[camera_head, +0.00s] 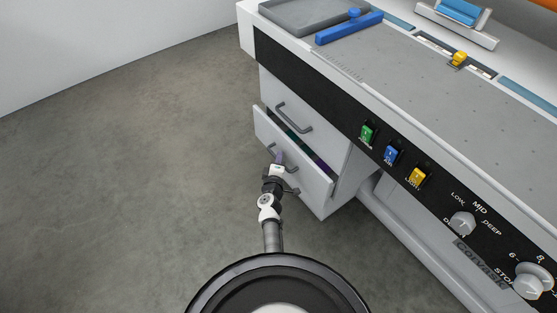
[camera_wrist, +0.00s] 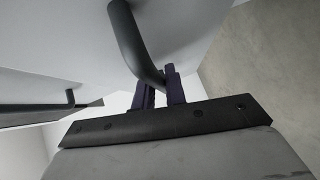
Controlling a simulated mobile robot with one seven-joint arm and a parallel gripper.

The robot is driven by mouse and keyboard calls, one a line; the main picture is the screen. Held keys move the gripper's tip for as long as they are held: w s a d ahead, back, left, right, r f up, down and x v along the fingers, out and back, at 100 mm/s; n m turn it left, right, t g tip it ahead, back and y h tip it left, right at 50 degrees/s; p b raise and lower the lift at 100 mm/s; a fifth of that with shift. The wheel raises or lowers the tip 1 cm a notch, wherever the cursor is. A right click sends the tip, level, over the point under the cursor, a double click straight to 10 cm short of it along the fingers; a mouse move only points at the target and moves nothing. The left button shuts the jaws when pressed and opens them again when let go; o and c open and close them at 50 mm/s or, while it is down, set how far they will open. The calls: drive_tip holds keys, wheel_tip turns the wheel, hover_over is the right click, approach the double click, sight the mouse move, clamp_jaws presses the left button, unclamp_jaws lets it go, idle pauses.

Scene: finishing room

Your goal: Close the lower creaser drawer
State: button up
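The lower creaser drawer (camera_head: 312,180) stands partly open below the bench in the head view, with a dark gap showing along its top edge. Its grey bar handle (camera_head: 291,190) is partly hidden by my arm. My gripper (camera_head: 279,158) is at the drawer front, at the handle. In the wrist view, the dark fingers of my gripper (camera_wrist: 160,88) stand close together at the lower end of the thick handle bar (camera_wrist: 137,40). The handle overlaps the fingers, so whether they are clamped on it is unclear.
The upper drawer (camera_head: 318,122), with its own handle (camera_head: 290,117), is directly above and looks shut. The control panel with green (camera_head: 367,134), blue (camera_head: 391,154) and yellow (camera_head: 417,177) switches runs to the right. The floor (camera_head: 150,170) to the left is clear.

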sight(287, 156)
clamp_jaws()
drive_tip(key=w+d, duration=0.2)
drive_tip(key=d, duration=0.1)
drive_tip(key=shift+w+d+b, duration=0.1)
drive_tip(key=shift+w+b, duration=0.05)
drive_tip(key=shift+b, duration=0.2)
drive_tip(key=shift+w+d+r, duration=0.15)
drive_tip(key=o, duration=0.5)
unclamp_jaws()
drive_tip(key=shift+d, duration=0.1)
drive_tip(key=shift+w, duration=0.1)
